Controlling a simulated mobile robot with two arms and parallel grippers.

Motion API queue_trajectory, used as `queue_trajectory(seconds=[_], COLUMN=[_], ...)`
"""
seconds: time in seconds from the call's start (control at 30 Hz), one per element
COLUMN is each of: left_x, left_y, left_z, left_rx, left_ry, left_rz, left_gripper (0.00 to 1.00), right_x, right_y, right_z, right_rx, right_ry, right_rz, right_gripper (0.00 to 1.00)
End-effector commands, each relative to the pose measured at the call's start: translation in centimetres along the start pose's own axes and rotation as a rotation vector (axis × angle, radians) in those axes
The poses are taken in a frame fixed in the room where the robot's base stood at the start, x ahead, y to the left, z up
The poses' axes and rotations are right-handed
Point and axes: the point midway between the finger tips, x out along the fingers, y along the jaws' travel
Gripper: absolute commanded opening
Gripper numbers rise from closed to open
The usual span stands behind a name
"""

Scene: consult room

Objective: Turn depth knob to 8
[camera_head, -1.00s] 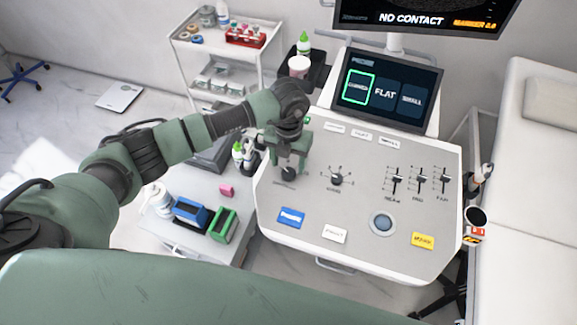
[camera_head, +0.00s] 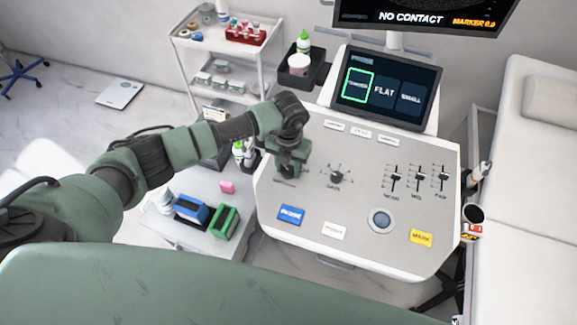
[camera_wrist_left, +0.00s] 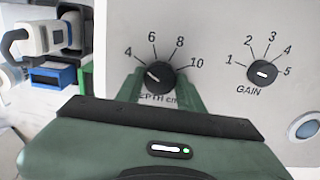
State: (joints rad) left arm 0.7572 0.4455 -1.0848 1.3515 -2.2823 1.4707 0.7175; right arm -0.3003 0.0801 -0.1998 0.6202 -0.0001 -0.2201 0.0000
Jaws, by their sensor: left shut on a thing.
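The black depth knob (camera_wrist_left: 160,77) sits on the light console panel, with 4, 6, 8 and 10 printed in an arc around it. Its white mark points up and left, toward the 4 side. My left gripper (camera_wrist_left: 161,88) has a green finger on each side of the knob and is shut on it. In the head view my left gripper (camera_head: 287,177) comes down over the panel's upper left and hides the depth knob. My right gripper is not in view.
The gain knob (camera_head: 337,175) is just right of my left gripper, with sliders (camera_head: 418,178) farther right. Blue (camera_head: 291,214), white (camera_head: 334,231) and yellow (camera_head: 421,238) buttons and a trackball (camera_head: 381,220) lie nearer. The screen (camera_head: 387,88) stands behind.

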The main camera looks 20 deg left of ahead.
Motion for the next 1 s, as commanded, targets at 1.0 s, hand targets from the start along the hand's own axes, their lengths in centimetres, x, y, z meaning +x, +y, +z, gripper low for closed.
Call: queue_trajectory(seconds=[1.0], left_x=[0.6], left_y=[0.1], left_z=[0.1], left_rx=[0.768], left_ry=[-0.004], left_rz=[0.002], left_gripper=[0.0], right_x=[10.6], right_y=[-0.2], right_z=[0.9], right_rx=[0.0], right_ry=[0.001], right_rz=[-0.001], right_gripper=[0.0])
